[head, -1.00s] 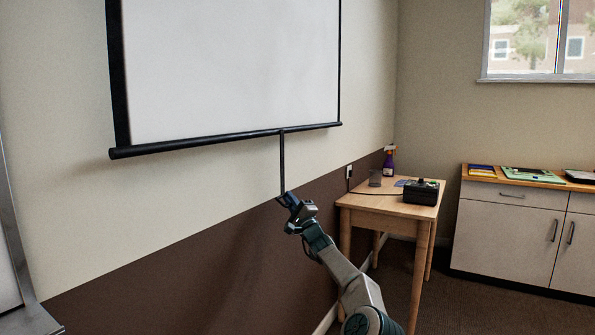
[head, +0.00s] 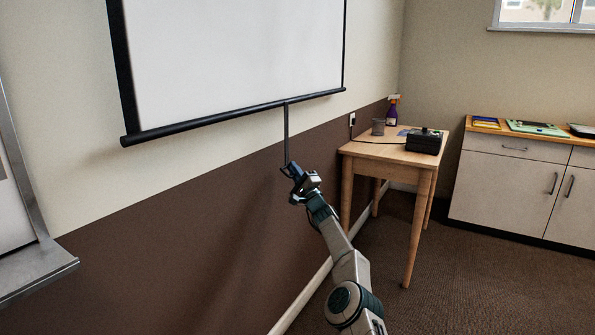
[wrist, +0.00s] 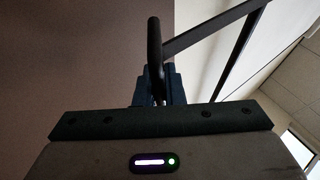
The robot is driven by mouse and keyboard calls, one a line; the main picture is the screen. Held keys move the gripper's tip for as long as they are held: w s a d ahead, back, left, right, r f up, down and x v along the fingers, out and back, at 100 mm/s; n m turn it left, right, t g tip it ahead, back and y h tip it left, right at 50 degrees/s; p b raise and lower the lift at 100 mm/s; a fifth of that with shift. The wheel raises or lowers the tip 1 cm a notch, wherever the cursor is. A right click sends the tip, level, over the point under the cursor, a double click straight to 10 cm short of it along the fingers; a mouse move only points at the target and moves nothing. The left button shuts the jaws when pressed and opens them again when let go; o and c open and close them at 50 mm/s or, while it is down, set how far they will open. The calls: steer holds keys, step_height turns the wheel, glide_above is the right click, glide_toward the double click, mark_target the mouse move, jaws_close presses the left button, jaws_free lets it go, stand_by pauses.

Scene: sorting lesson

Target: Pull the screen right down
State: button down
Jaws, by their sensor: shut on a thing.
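The white projection screen (head: 240,55) hangs on the wall with black side borders. Its black bottom bar (head: 215,127) lies a little above the brown lower wall band. A dark pull rod (head: 286,132) hangs from the bar. My gripper (head: 288,170) is shut on the rod's lower end, below the bar. In the wrist view the rod's handle (wrist: 154,45) stands up between my fingers (wrist: 157,88), and the bar (wrist: 242,50) runs off to the upper right. My fingers partly hide the handle's lower end.
A cabinet (head: 512,185) stands farther right. A metal ledge (head: 40,270) juts out at left. The wall below the bar is clear.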

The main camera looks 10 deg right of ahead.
steer(key=shift+a, duration=0.3)
steer(key=c, duration=1.5)
jaws_free()
steer(key=shift+a+f, duration=0.1)
steer(key=d+b, duration=0.1)
steer(key=b, duration=0.1)
steer(key=f+b, duration=0.1)
steer(key=b, duration=0.2)
steer(key=shift+s+d, duration=0.3)
steer(key=shift+d, duration=0.05)
steer(key=shift+s+a+b+v, duration=0.1)
steer(key=shift+b+v, duration=1.7)
steer(key=shift+v, duration=1.25)
steer(key=shift+s+a+b+v, duration=0.15)
steer(key=shift+b+v, duration=1.6)
steer(key=shift+v, duration=1.3)
steer(key=shift+r, duration=0.15)
